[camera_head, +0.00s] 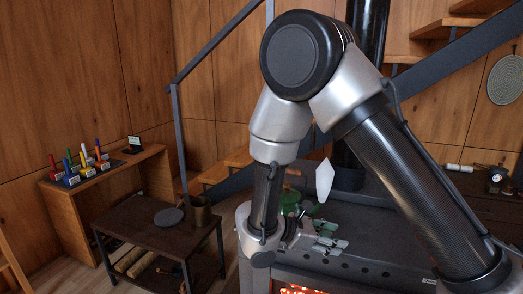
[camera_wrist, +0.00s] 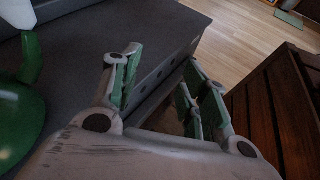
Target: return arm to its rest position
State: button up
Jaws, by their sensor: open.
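My arm rises from the lower right of the head view, bends at a large dark joint near the top and comes down to my gripper (camera_head: 328,240). The gripper is over or in front of the dark stove top (camera_head: 380,245); the exact gap cannot be told. In the wrist view my gripper (camera_wrist: 162,85) has its green-padded fingers spread apart, with nothing between them. A green rounded object (camera_wrist: 18,115) is at the left of the wrist view, apart from the fingers. My arm hides part of the stove.
Orange glow (camera_head: 300,290) shows in the stove's front. A white pointed object (camera_head: 324,180) stands near green cookware (camera_head: 290,199) on the stove. A low dark table (camera_head: 150,236) with a grey disc (camera_head: 168,217) and a desk (camera_head: 105,184) stand left. Stairs rise behind.

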jog(key=s+d+r+m+y, duration=0.6)
jog(key=s+d+r+m, duration=0.2)
jog(key=r, duration=0.3)
jog(key=s+d+r+m+t+y, duration=0.1)
jog(key=s+d+r+m+y, duration=0.5)
jog(key=r+m, duration=0.5)
jog(key=s+d, duration=0.2)
jog(key=d, duration=0.1)
jog(key=shift+s+d+r+y, duration=0.2)
jog(key=shift+s+d+y, duration=0.1)
jog(key=shift+s, duration=0.1)
